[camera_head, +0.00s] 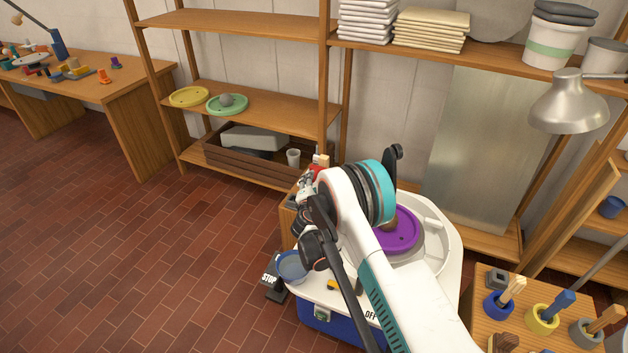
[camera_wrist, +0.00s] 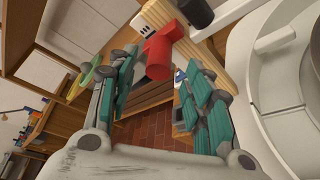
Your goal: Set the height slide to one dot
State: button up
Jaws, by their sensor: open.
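The height slide looks to be the red block (camera_wrist: 158,57) with a round knob, set on a pale wooden bar (camera_wrist: 150,18) that bears small dark marks in the wrist view. I cannot read which mark the block stands at. In the head view only bits of the red block (camera_head: 318,168) and the bar (camera_head: 325,160) show behind my arm. My gripper (camera_wrist: 160,82) is open, its teal fingers on either side of the red knob's near end. I cannot tell whether they touch it. In the head view my gripper (camera_head: 306,186) is mostly hidden by my wrist.
The white potter's wheel (camera_head: 448,225) carries a purple disc (camera_head: 402,232). A blue bowl (camera_head: 291,266) and a STOP pedal (camera_head: 274,280) are at its left. Shelves (camera_head: 250,110) stand behind. A wooden table with tool pots (camera_head: 497,305) is at right. The brick floor at left is clear.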

jog(key=shift+b+x, duration=0.8)
jog(key=shift+x, duration=2.25)
